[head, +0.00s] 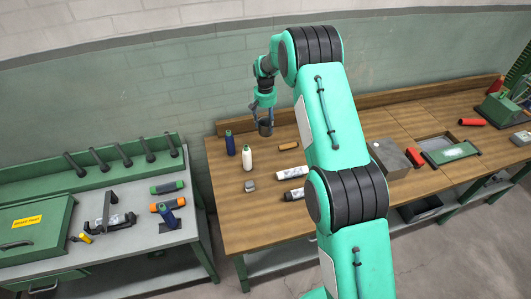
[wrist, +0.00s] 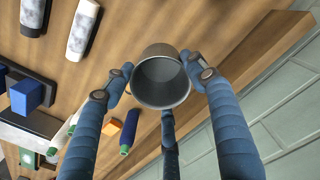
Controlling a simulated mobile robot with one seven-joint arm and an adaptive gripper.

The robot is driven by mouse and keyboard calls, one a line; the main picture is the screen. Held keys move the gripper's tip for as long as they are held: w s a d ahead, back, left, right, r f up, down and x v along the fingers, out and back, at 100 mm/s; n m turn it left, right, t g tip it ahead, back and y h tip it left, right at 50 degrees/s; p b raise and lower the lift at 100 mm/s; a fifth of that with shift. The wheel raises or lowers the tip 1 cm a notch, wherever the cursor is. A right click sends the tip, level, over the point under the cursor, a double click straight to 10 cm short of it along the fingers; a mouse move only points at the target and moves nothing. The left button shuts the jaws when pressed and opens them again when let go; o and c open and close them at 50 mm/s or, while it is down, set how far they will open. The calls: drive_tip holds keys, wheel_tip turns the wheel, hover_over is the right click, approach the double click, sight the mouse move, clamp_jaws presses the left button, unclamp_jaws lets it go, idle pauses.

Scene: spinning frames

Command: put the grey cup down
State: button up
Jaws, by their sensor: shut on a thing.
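The grey cup (head: 266,129) is in my gripper (head: 263,110) over the far left part of the wooden workbench (head: 240,222), near its back ledge. In the wrist view the round, hollow grey cup (wrist: 161,88) is between my blue fingers (wrist: 163,82), with its open mouth facing the camera. One finger is on each side of its rim and a third is below it in the picture. The cup looks empty. Its underside is hidden, so I cannot tell whether it touches the bench top.
A blue bottle (head: 229,143) and a white bottle (head: 247,158) stand to the cup's left and front. A brown block (head: 288,149), white cylinders (head: 290,174) and a small grey block (head: 250,186) lie nearby. A grey box (head: 389,158) stands further right. The bench's front left is bare.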

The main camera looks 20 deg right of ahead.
wheel_tip(320, 180, down, 4)
drive_tip(key=shift+s+a+f, duration=0.1)
drive_tip(key=shift+s, duration=0.05)
drive_tip(key=shift+f, duration=0.1)
wheel_tip(320, 180, down, 6)
drive_tip(key=shift+p, duration=0.4)
drive_tip(key=shift+f, duration=0.2)
idle(0.3)
drive_tip(key=shift+f+p, duration=0.3)
drive_tip(key=shift+f, duration=1.5)
drive_tip(key=shift+f, duration=0.1)
drive_tip(key=o, duration=1.2)
